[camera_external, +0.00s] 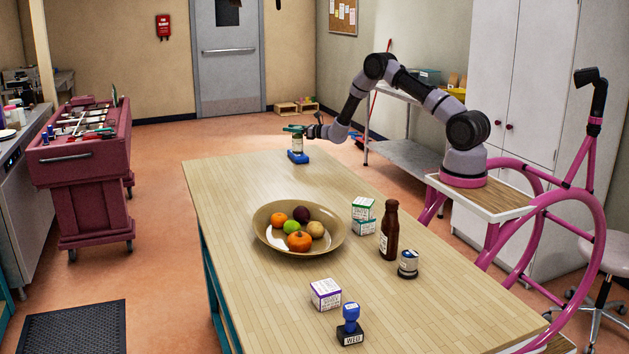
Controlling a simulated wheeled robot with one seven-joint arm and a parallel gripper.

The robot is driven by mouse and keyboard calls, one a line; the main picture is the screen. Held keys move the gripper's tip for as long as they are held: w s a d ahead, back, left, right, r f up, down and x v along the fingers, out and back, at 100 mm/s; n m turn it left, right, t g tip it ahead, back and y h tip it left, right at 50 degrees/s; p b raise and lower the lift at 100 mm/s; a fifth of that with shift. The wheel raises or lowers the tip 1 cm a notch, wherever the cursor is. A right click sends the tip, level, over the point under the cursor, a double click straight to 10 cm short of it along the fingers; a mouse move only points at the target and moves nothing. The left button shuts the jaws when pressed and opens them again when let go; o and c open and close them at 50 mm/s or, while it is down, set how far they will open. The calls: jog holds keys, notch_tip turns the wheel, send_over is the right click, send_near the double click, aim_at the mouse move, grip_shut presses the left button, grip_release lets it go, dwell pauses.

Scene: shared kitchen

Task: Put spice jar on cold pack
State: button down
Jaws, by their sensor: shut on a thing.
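The spice jar (298,143), small with a pale label and a green top, is upright at the far end of the wooden table. The cold pack (298,158), a small flat blue block, lies on the table directly below it. The jar's bottom appears to meet the pack's upper face, but at this size I cannot tell whether it rests there or hangs just above. My gripper (299,130) reaches in from the right and is shut on the jar near its top. The fingers are small and partly merge with the green top.
The tabletop around the cold pack is clear.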

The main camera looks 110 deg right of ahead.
jog(key=shift+f, duration=0.1)
jog(key=shift+c, duration=1)
grip_release()
